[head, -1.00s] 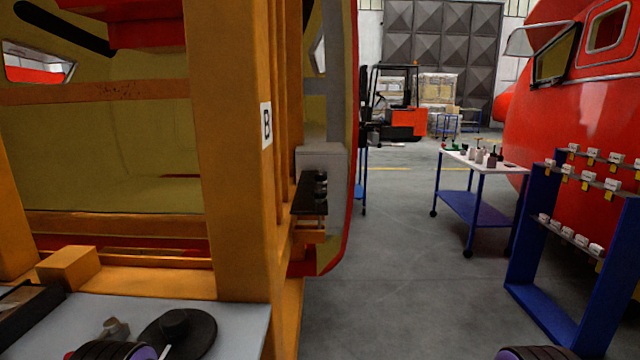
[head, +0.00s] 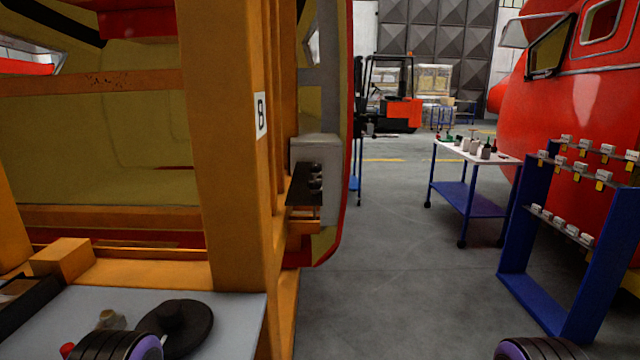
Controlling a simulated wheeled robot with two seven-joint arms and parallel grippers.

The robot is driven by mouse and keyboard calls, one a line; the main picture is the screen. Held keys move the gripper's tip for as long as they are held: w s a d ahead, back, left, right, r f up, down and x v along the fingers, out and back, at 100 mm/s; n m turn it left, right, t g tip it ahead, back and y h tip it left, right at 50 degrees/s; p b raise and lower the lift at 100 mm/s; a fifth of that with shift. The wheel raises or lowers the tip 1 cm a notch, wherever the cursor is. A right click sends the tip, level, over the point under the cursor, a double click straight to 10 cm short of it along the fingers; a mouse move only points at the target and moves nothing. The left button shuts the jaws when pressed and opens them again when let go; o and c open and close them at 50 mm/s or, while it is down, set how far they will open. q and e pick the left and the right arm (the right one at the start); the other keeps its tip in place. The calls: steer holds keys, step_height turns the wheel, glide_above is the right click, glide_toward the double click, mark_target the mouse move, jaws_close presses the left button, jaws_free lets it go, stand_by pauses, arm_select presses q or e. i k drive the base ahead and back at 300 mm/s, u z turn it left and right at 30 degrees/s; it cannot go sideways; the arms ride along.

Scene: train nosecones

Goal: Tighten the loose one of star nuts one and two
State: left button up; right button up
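Small dark round pieces (head: 315,178) sit one above the other beside a black plate (head: 300,190), in front of a grey box (head: 318,150) at the right edge of the orange frame (head: 222,150). They are too small and dark to tell whether they are the star nuts, or whether one is loose. Neither gripper shows. Only black ribbed, purple-edged parts of my arms show at the bottom left and bottom right.
A grey table top (head: 235,310) with a black disc (head: 182,326) is at the lower left. A blue trolley (head: 470,198) and a blue rack (head: 532,215) with tagged white pieces stand right. The grey floor (head: 400,270) between is clear. A forklift (head: 400,110) is behind.

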mark_target(314, 186)
steer(key=z, duration=0.5)
steer(key=k, duration=0.6)
steer(key=z, duration=0.9)
steer(key=i, duration=2.1)
steer(key=u, duration=0.75)
